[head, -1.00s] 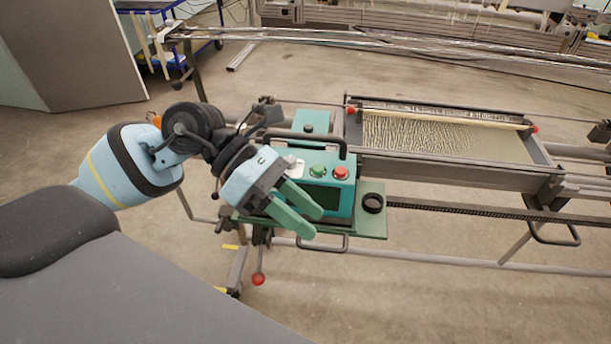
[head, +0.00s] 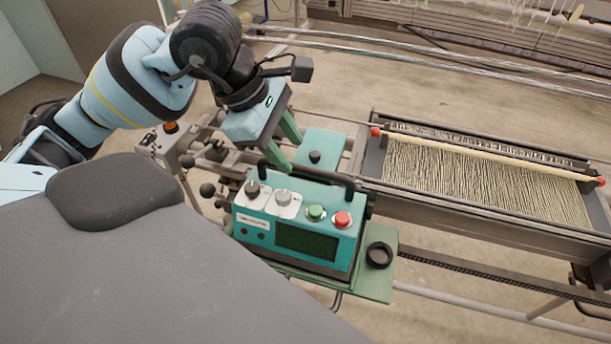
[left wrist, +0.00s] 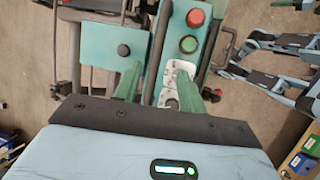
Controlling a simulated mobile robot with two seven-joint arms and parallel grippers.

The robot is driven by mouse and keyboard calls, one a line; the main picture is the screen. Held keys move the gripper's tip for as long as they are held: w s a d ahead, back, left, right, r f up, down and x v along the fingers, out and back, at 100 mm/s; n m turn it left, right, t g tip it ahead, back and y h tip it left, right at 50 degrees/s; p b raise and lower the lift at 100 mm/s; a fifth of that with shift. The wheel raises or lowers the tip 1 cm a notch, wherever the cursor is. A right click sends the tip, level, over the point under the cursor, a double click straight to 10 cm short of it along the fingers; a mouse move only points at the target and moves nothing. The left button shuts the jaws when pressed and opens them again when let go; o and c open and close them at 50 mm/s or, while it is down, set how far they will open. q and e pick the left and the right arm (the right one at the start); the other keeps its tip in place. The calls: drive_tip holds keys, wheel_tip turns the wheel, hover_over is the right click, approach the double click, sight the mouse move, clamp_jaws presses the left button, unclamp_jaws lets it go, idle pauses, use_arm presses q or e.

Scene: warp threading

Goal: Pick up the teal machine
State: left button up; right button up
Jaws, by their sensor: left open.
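The teal machine (head: 343,240) is a box with two knobs, a green button, a red button, a dark screen and a black handle along its top. It sits on a green base plate (head: 375,285). My left gripper (head: 283,148) is above and behind it, open, fingers pointing down. One finger is partly hidden in the head view. In the left wrist view the teal machine (left wrist: 180,30) runs up the middle, its buttons showing. There the fingers of my left gripper (left wrist: 160,72) are apart, towards the knob end of the box.
A flat teal block (head: 322,150) with a black knob lies behind the machine. A black ring (head: 379,255) sits on the plate to the right. A long warp frame (head: 480,175) with threads stretches right. A grey box (head: 165,145) with an orange knob is at left.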

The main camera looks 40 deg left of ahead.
sight(303, 167)
use_arm(q)
drive_tip(key=shift+x, duration=1.2)
drive_tip(key=shift+f, duration=0.15)
drive_tip(key=shift+w+d+f, duration=0.1)
drive_tip(key=shift+w+f, duration=0.1)
drive_tip(key=shift+f, duration=0.1)
drive_tip(key=x, duration=0.4)
drive_tip(key=shift+w+f, duration=0.1)
drive_tip(key=shift+w, duration=0.2)
use_arm(e)
drive_tip(key=shift+w+r, duration=0.2)
drive_tip(key=shift+r, duration=0.1)
use_arm(q)
drive_tip(key=shift+c, duration=0.9)
clamp_jaws()
use_arm(e)
drive_tip(key=shift+s+f, duration=0.15)
